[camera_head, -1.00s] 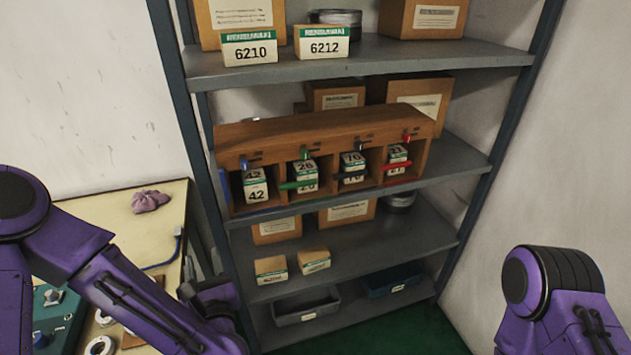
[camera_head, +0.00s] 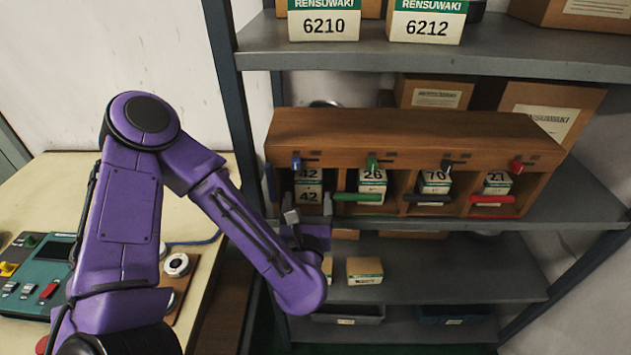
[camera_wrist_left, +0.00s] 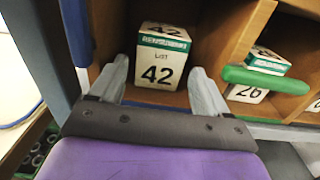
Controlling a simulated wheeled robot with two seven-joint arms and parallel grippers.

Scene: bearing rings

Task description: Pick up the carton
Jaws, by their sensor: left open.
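A small white carton with a green band, marked 42 (camera_wrist_left: 160,62), sits in the leftmost compartment of a wooden rack (camera_head: 400,130). In the head view the carton (camera_head: 308,192) shows behind the fingers of my left gripper (camera_head: 309,210). In the left wrist view my left gripper (camera_wrist_left: 160,85) is open, with one finger on each side of the carton's front and the tips at the compartment mouth. My right gripper is not in view.
Cartons marked 26 (camera_head: 372,183), 70 (camera_head: 436,184) and 21 (camera_head: 496,185) sit in the other compartments. A green bar (camera_head: 357,197) crosses the front of the second compartment. Boxes stand on the upper shelf (camera_head: 430,56). A workbench (camera_head: 45,190) is at left.

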